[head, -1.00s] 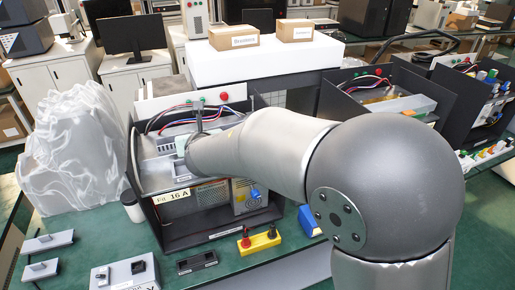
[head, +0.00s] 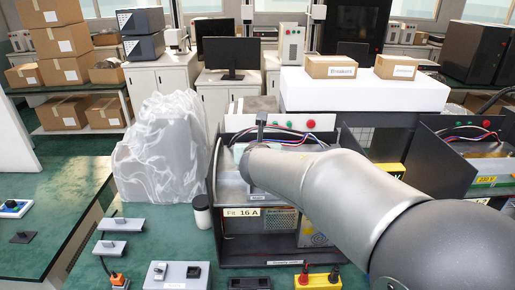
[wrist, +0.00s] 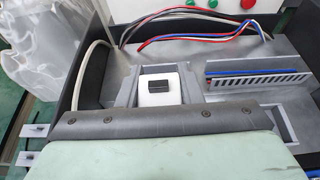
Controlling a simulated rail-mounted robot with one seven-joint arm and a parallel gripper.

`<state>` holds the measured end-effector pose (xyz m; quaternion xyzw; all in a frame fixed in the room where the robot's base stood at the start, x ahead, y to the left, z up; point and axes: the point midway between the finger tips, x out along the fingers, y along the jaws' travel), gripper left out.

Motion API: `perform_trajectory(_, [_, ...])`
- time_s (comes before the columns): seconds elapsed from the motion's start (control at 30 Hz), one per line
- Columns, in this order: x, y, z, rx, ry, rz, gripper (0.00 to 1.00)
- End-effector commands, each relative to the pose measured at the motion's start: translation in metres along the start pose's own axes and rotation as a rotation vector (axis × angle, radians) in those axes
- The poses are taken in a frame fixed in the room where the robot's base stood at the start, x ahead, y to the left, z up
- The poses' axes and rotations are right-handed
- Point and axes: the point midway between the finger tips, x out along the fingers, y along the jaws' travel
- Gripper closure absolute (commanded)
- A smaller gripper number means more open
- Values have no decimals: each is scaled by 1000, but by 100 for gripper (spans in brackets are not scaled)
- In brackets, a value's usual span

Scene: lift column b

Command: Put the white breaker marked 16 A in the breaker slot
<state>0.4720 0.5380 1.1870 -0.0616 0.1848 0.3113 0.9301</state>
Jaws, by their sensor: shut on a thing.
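The white breaker (wrist: 158,92), with a dark toggle on top, stands upright between grey walls in the wrist view; its marking is not legible. My gripper (wrist: 157,106) is shut on it; the fingertips are largely hidden behind my dark bar and pale green housing. The breaker slot appears to be the grey-walled recess (wrist: 118,90) around the breaker; its floor is hidden, so I cannot tell how deep the breaker sits. In the head view my arm covers the breaker. The cabinet (head: 227,250) carries a "Fit 16 A" label (head: 241,212) below my gripper.
Coloured wires (wrist: 190,35) and a slotted grey duct (wrist: 257,88) lie behind and right of the breaker. A yellow block (head: 318,281) is in front.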

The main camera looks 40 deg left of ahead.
Motion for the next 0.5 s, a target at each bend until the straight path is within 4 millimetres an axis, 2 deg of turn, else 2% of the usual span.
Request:
perform_trajectory(0.3, [13,0,-31,0,-1,1,92])
perform_trajectory(0.5, [19,0,-45,0,-1,0,92])
